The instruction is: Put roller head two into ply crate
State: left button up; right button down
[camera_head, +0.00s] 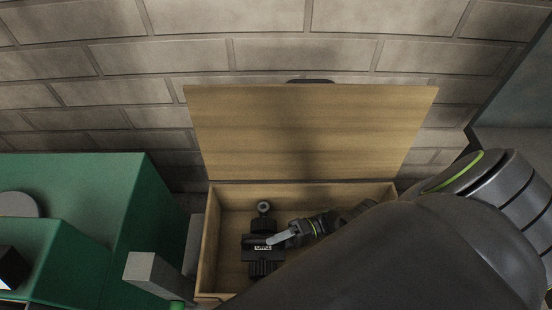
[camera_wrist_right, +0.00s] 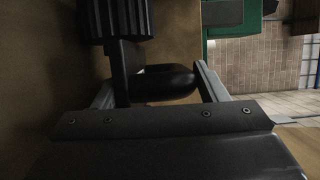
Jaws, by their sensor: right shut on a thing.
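The ply crate (camera_head: 209,250) stands against the wall in the head view with its lid (camera_head: 310,130) raised. A black roller head (camera_head: 263,262) with a ringed end and a small white label is inside the crate's opening, left of its middle. The label is too small to read surely. My right gripper (camera_head: 284,238) reaches in from the right and is shut on the roller head. In the right wrist view its two grey fingers (camera_wrist_right: 160,88) flank a dark rounded part of the roller head (camera_wrist_right: 168,80). Whether the roller head touches the crate floor cannot be told. My left gripper is not visible.
A green machine body (camera_head: 130,215) stands left of the crate, with a grey block (camera_head: 152,272) near the crate's front left. A block wall (camera_head: 230,50) is close behind the lid. My right arm hides the crate's right front.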

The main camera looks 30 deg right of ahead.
jog(key=shift+w+a+r, duration=0.1)
jog(key=shift+w+r, duration=0.05)
jog(key=shift+w, duration=0.05)
jog(key=c, duration=0.6)
grip_release()
jog(key=shift+s+f, duration=0.25)
jog(key=shift+f, duration=0.1)
jog(key=o, duration=0.3)
jog(key=shift+o, duration=0.2)
jog(key=shift+r, duration=0.1)
jog(key=d, duration=0.2)
jog(key=d+b, duration=0.1)
jog(key=d, duration=0.1)
jog(key=s+d+b, duration=0.1)
jog(key=d, duration=0.2)
jog(key=shift+s+d, duration=0.15)
jog(key=shift+d, duration=0.15)
